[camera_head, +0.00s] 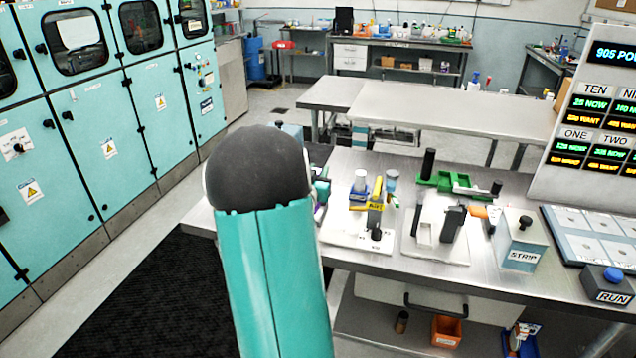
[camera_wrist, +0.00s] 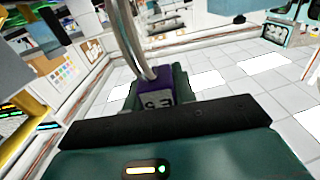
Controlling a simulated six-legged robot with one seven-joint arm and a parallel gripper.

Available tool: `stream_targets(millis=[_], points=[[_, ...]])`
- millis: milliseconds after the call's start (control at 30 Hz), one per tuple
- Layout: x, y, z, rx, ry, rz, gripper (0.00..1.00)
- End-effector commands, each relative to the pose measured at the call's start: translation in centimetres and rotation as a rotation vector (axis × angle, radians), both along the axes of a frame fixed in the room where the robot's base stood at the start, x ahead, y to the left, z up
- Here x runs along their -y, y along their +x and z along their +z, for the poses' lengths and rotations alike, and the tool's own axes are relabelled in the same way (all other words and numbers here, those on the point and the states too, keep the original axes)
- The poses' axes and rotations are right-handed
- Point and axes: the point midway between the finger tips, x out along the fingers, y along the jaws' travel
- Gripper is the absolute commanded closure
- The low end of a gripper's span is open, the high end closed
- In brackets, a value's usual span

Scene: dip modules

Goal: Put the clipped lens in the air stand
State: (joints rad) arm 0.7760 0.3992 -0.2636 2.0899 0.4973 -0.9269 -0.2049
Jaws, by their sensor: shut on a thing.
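My gripper (camera_wrist: 155,92) is shut on a purple block with a white marked face (camera_wrist: 158,100). A pale curved piece (camera_wrist: 133,42) rises from the block, and this looks like the clipped lens. In the head view my teal arm hides most of the gripper; a small part of it (camera_head: 322,187) shows at the left end of the steel bench. On the bench, a white base (camera_head: 345,238) carries a yellow upright and small white and blue-topped parts. A second white base (camera_head: 424,240) carries a black tilted part. I cannot tell which fixture is the air stand.
A green tray-like fixture (camera_head: 445,181) stands behind the white bases. A STRIP box (camera_head: 521,243), a RUN button box (camera_head: 606,287) and a display board (camera_head: 590,130) are to the right. Teal cabinets (camera_head: 110,110) line the left. The bench behind (camera_head: 450,108) is mostly clear.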

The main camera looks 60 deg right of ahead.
Motion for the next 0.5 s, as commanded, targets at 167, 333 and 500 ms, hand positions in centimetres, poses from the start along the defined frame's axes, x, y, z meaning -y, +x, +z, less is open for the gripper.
stream_targets(millis=[167,333,500], points=[[0.6,0.1,-2.0,-0.002,0.003,-0.002,1.0],[0.6,0.1,-3.7,0.0,0.0,-0.001,1.0],[0.5,0.1,-3.6,0.001,-0.001,-0.001,1.0]])
